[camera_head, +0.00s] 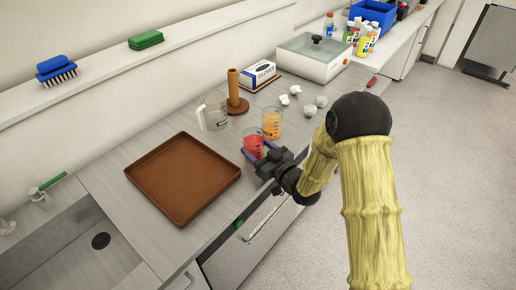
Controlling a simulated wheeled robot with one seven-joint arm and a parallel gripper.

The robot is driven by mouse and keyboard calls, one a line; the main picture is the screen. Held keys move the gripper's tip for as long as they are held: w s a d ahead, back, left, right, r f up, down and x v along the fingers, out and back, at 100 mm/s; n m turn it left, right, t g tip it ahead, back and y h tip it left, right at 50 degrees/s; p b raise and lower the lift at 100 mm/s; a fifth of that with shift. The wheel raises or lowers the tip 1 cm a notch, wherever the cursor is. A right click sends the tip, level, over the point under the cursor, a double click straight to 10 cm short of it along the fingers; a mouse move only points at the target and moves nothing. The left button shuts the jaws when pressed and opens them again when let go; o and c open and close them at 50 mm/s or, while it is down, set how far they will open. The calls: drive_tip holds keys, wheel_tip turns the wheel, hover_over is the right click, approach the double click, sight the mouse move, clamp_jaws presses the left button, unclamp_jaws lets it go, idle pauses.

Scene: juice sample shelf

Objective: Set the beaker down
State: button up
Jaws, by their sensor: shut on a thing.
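A clear beaker with red liquid (253,143) is at the counter's front part, right of the brown tray. My gripper (256,156) is shut on this beaker, with its fingers at the beaker's sides. The beaker looks upright. I cannot tell whether its base touches the counter, since my gripper hides its lower part. A second beaker with orange liquid (271,125) stands just behind and to the right, close to the red one.
A brown tray (185,215) lies empty at left. A glass jug (214,112), a brown upright holder (234,90) and crumpled white pieces (295,90) stand behind. A white box (258,75) and a hotplate-like unit (305,60) are farther back. A sink (75,260) is at lower left.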

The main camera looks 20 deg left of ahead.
drive_tip(key=o, duration=1)
drive_tip(key=shift+o, duration=0.2)
drive_tip(key=b+v, duration=0.2)
drive_tip(key=v, duration=1)
